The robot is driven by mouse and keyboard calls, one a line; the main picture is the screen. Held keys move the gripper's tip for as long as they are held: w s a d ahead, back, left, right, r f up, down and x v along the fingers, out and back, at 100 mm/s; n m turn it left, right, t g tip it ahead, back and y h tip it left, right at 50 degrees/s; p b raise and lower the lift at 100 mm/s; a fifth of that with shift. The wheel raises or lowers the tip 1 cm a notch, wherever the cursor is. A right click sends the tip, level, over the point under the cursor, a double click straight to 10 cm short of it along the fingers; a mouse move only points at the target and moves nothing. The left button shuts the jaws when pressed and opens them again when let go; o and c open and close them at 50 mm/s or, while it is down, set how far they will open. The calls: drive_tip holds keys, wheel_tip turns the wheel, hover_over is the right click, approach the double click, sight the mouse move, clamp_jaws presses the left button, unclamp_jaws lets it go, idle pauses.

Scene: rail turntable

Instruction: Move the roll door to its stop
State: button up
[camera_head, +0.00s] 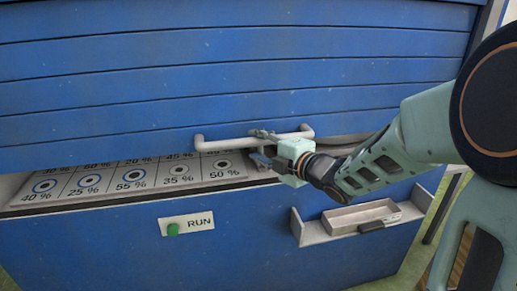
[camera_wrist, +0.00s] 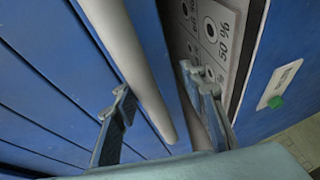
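The blue slatted roll door (camera_head: 130,75) covers the upper cabinet front and hangs low, with a gap under its bottom edge. A light grey bar handle (camera_head: 222,144) runs along its lower part. My gripper (camera_head: 262,147) is at the right part of the handle. In the wrist view the handle (camera_wrist: 130,60) passes between the two separated fingers of my gripper (camera_wrist: 165,110). The fingers stand apart, and neither clearly presses on the bar. The contact at the handle is partly hidden in the head view by my gripper body.
Through the gap shows a panel (camera_head: 105,183) with rings and percentages. Below are a RUN label with a green button (camera_head: 172,229) and a ledge (camera_head: 372,226) holding a small grey tray (camera_head: 360,215). The floor is free at the lower right.

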drive_tip(key=shift+s+d+f, duration=0.1)
drive_tip(key=p+v, duration=0.3)
drive_tip(key=v, duration=0.9)
idle(0.9)
idle(0.5)
